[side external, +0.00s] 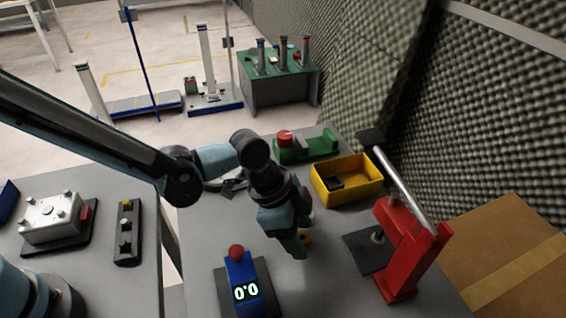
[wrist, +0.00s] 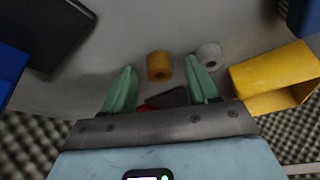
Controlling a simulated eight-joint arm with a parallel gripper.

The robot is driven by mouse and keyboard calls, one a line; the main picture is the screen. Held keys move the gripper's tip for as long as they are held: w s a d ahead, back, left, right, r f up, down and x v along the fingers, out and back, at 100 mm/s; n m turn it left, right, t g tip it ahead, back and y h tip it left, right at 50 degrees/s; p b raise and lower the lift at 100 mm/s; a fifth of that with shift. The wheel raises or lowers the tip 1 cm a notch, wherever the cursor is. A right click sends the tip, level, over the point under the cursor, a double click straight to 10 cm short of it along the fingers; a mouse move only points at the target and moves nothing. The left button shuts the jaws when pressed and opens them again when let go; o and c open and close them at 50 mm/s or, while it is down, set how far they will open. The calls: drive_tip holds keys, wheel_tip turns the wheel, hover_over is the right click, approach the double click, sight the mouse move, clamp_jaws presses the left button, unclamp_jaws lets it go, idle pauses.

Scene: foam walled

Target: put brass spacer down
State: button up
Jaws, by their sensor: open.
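The brass spacer (wrist: 160,66) is a short yellow-brown cylinder with a hole. In the wrist view it is on the grey table between the tips of my gripper (wrist: 160,72), with a visible gap to each green finger. My gripper is open and holds nothing. In the side view my gripper (side external: 298,247) points down close to the table, and a small part of the brass spacer (side external: 307,237) shows beside the fingers; the rest is hidden. A pale grey ring-shaped spacer (wrist: 210,55) lies just right of the right finger in the wrist view.
A yellow bin (side external: 363,192) with a dark item inside stands behind my gripper. A red lever press (side external: 405,250) on a dark plate is to the right. A blue display box (side external: 242,280) with a red knob is front left. A green fixture (side external: 318,147) stands at the back.

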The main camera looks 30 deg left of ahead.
clamp_jaws()
idle(0.3)
drive_tip(key=shift+r, duration=0.1)
